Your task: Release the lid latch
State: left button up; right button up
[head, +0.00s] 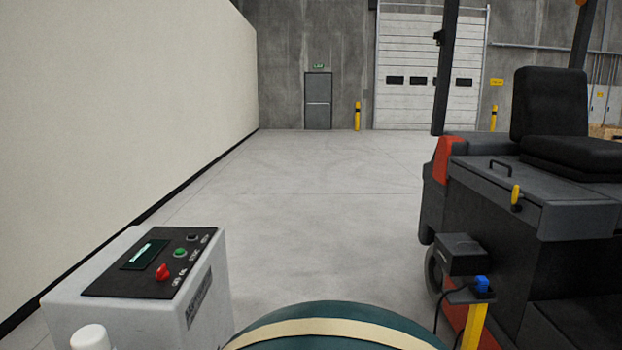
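A grey vehicle (570,250) with a black seat stands at the right. A dark flat lid (535,185) covers its body in front of the seat, with a black bar handle (500,168) on top. A yellow latch handle (515,196) stands upright at the lid's near edge. The lid looks closed. I cannot tell from this view how the latch engages. Neither of my grippers is in view.
A light grey cabinet (205,290) with a control panel (150,262) and red knob stands at the lower left. A black box (458,254) and a blue connector (481,285) on a yellow post (473,325) sit beside the vehicle. The middle floor (310,230) is clear.

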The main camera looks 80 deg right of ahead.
aim_at(514, 196)
jog(key=z, duration=2.25)
jog(key=l+z, duration=0.1)
jog(key=z, duration=0.3)
jog(key=i+z, duration=0.1)
jog(key=z, duration=0.75)
jog(key=i+l, duration=0.15)
jog(key=i, duration=0.25)
jog(key=i+l+z, duration=0.1)
jog(key=i, duration=0.3)
jog(key=i+l, duration=0.25)
jog(key=i, duration=0.15)
jog(key=z, duration=0.05)
